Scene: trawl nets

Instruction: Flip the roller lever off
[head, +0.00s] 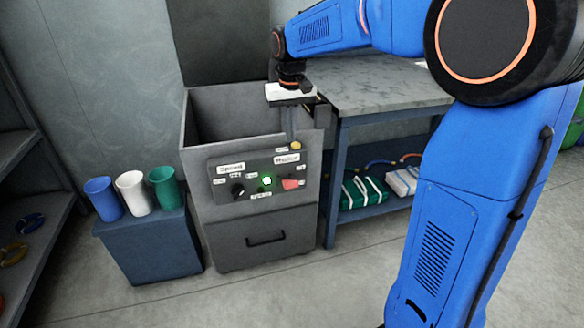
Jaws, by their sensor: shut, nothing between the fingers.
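A grey control panel (222,200) is on the front of a grey open-topped cabinet. A red lever (292,184) sits at the panel's right side, below a white label; it seems to point sideways to the right. The label text is too blurred to read surely, so I cannot confirm which control is the roller lever. My gripper (291,138) points down over the panel's upper right, above the red lever and apart from it. It is shut and empty. Its fingertips are small and partly unclear.
A green lit button (267,181) and a black knob (237,190) sit left of the lever. A yellow knob (296,146) is close to my fingertips. A marble-topped bench (375,85) stands right; blue, white and green cups stand on a low blue box (150,245) left. Floor in front is clear.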

